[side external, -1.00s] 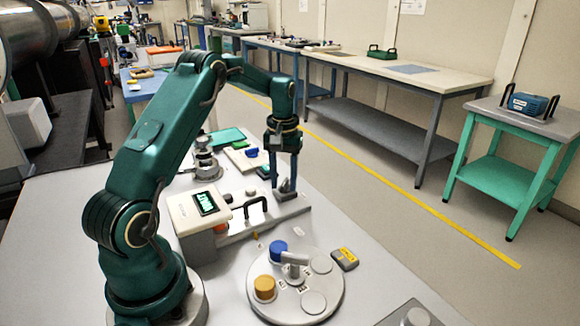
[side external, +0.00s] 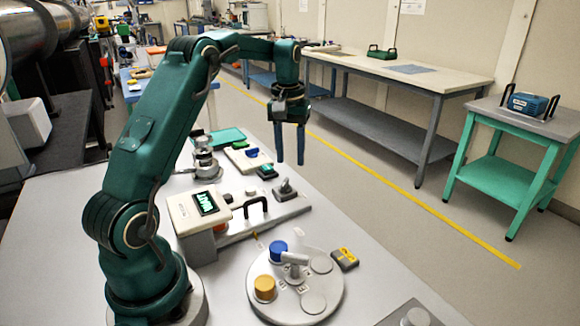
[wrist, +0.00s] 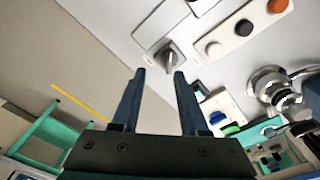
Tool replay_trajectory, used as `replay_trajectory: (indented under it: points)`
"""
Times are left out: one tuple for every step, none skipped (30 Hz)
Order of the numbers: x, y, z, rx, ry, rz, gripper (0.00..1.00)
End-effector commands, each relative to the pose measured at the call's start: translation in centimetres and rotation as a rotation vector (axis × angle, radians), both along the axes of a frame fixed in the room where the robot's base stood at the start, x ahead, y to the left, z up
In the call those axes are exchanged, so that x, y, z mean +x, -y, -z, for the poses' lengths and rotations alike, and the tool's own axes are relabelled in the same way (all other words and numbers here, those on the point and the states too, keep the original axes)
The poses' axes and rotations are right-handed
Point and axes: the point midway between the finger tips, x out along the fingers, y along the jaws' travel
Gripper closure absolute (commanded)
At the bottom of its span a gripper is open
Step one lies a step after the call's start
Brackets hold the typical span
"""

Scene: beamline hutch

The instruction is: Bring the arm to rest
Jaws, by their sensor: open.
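My gripper (side external: 290,160) hangs pointing down above the worktable, its two blue fingers apart with nothing between them. In the side view it is above and slightly behind the grey rotary knob (side external: 286,190) on its square plate, and clear of it. In the wrist view the gripper (wrist: 160,72) shows both fingertips spread, with the knob (wrist: 169,58) beyond them. My arm is bent at a high elbow and reaches out over the table.
On the table are a lit display box (side external: 197,212), a black handle (side external: 252,207), a round turntable (side external: 322,268) with blue and orange caps, a yellow-grey device (side external: 344,259) and a metal fitting (side external: 205,160). A green tray (side external: 222,137) lies farther back. The space around the gripper is clear.

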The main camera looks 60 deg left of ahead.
Motion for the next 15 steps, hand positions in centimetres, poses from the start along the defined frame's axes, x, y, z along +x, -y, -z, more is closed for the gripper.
replay_trajectory:
  points:
    - [0.3,1.0,-1.6,0.017,0.029,0.027,0.56]
    - [0.3,1.7,-2.4,0.025,0.042,0.044,0.56]
    - [0.3,2.6,-3.6,0.036,0.061,0.066,0.56]
    - [0.2,3.4,-4.4,0.043,0.076,0.084,0.56]
    - [0.0,4.2,-5.2,0.051,0.091,0.103,0.56]
    - [-0.3,5.2,-6.2,0.060,0.111,0.129,0.56]
    - [-0.6,6.0,-6.8,0.066,0.123,0.149,0.56]
    - [-0.9,6.8,-7.4,0.072,0.136,0.168,0.56]
    - [-1.4,7.8,-8.2,0.079,0.153,0.194,0.56]
    - [-1.7,8.5,-8.7,0.085,0.166,0.214,0.56]
    - [-2.2,9.2,-9.2,0.090,0.179,0.233,0.56]
    - [-2.8,10.1,-9.7,0.097,0.195,0.260,0.56]
    - [-3.3,10.8,-10.1,0.102,0.209,0.279,0.56]
    - [-3.8,11.5,-10.5,0.107,0.221,0.299,0.56]
    - [-4.5,12.3,-10.9,0.113,0.238,0.325,0.56]
